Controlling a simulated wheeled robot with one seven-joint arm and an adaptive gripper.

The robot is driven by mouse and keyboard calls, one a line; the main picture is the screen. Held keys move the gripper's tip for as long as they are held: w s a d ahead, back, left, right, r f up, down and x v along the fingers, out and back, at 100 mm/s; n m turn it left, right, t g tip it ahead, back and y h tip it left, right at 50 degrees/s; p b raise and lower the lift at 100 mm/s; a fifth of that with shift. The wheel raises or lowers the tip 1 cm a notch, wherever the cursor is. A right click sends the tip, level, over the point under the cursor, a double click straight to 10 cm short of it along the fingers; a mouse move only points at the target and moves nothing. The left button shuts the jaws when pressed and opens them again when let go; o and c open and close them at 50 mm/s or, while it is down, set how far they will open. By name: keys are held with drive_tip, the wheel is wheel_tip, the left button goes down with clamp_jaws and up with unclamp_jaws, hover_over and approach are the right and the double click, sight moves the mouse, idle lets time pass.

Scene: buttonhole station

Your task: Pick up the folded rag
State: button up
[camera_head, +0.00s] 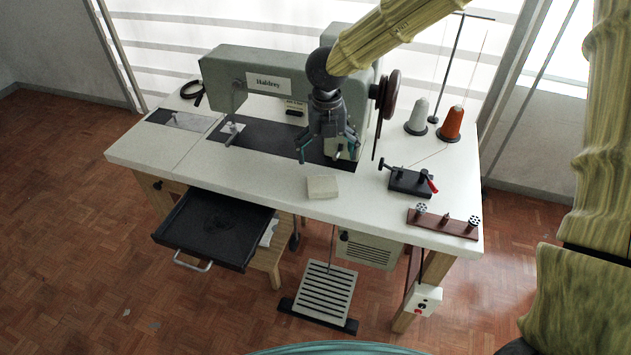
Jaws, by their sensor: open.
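The folded rag (323,187) is a small pale cream block, lying near the front edge of the white table (255,185), right of the open drawer. My gripper (327,154) hangs from my arm, pointing down, above and behind the rag in the picture. Its two fingers are spread open with nothing visible between them. The gripper appears apart from the rag; its exact height above the table is hard to tell. The rag is fully in view.
A sewing machine (225,72) stands behind my gripper, with a handwheel (391,94). Right are thread cones (451,123), a black clamp device (409,181) and a brown strip with small parts (443,223). An open black drawer (171,238) juts out front left.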

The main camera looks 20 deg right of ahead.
hover_over(323, 184)
drive_tip(key=f, duration=0.4)
drive_tip(key=shift+w+f, duration=0.25)
drive_tip(key=shift+w, duration=0.15)
drive_tip(key=shift+s+f+p, duration=0.15)
drive_tip(key=shift+f+p, duration=0.1)
drive_tip(key=shift+f, duration=1.15)
drive_tip(key=shift+s+f+p, duration=0.15)
drive_tip(key=shift+f+p, duration=0.1)
drive_tip(key=shift+f, duration=1.15)
drive_tip(key=c, duration=1.1)
drive_tip(key=shift+r, duration=0.1)
drive_tip(key=shift+r, duration=0.55)
wheel_tip(323, 184, up, 2)
drive_tip(key=shift+r+b, duration=0.15)
drive_tip(key=shift+b, duration=0.15)
drive_tip(key=s+a, duration=0.1)
drive_tip(key=s, duration=0.4)
drive_tip(key=s+a+r+b, duration=0.1)
drive_tip(key=s, duration=0.4)
drive_tip(key=s+a+b, duration=0.1)
drive_tip(key=s+a, duration=0.1)
drive_tip(key=s, duration=0.3)
drive_tip(key=shift+s+r, duration=0.2)
drive_tip(key=shift+s, duration=0.05)
